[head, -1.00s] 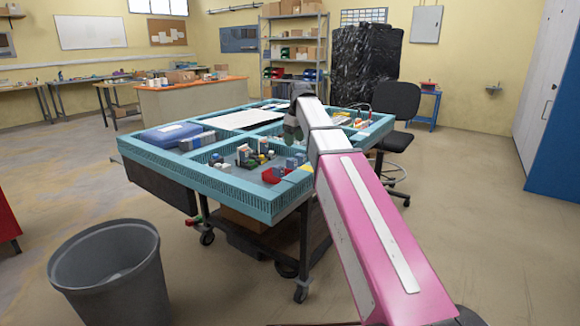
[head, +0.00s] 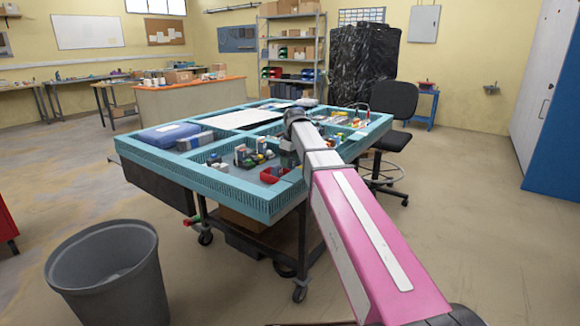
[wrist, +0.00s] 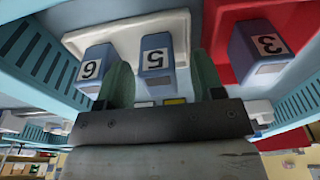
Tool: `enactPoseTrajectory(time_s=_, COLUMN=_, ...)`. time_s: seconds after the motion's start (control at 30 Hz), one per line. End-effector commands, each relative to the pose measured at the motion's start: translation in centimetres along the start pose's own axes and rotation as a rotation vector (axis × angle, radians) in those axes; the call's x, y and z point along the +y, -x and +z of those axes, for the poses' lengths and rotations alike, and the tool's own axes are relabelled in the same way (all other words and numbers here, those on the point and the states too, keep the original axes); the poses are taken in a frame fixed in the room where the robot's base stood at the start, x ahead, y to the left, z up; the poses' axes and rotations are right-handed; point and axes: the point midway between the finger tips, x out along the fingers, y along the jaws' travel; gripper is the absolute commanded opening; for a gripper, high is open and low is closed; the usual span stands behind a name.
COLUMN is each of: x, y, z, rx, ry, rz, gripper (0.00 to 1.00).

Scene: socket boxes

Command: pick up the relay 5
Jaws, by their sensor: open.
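Relay 5 (wrist: 157,72) is a blue-grey block with a black 5 on a white label. In the wrist view it stands on a white surface between the two green fingers of my gripper (wrist: 163,82). The fingers are open, one on each side of it; I cannot tell whether either touches it. Relay 6 (wrist: 94,70) is just left of the left finger. Relay 3 (wrist: 258,55) is on a red surface to the right. In the head view my gripper (head: 288,158) is low over the near compartment of the teal-edged table, and relay 5 cannot be made out.
The teal table rim (head: 240,203) and dividers wall the compartments. A red bin (head: 272,175) and several small parts lie near my gripper. A blue case (head: 168,134) lies at the table's left. A grey waste bin (head: 105,275) and a black chair (head: 392,105) stand on the floor.

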Motion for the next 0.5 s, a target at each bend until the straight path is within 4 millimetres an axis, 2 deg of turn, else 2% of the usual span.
enactPoseTrajectory(time_s=0.17, x=0.01, y=-0.02, z=-0.01, rx=0.000, ry=0.000, rz=0.000, gripper=0.62)
enactPoseTrajectory(time_s=0.33, x=0.00, y=-0.02, z=-0.01, rx=0.000, ry=0.000, rz=0.000, gripper=0.10)
enactPoseTrajectory(time_s=0.37, x=0.00, y=-0.02, z=-0.01, rx=0.000, ry=0.000, rz=0.000, gripper=0.03)
enactPoseTrajectory(time_s=0.5, x=0.00, y=-0.01, z=-0.01, rx=0.000, ry=0.000, rz=0.000, gripper=0.03)
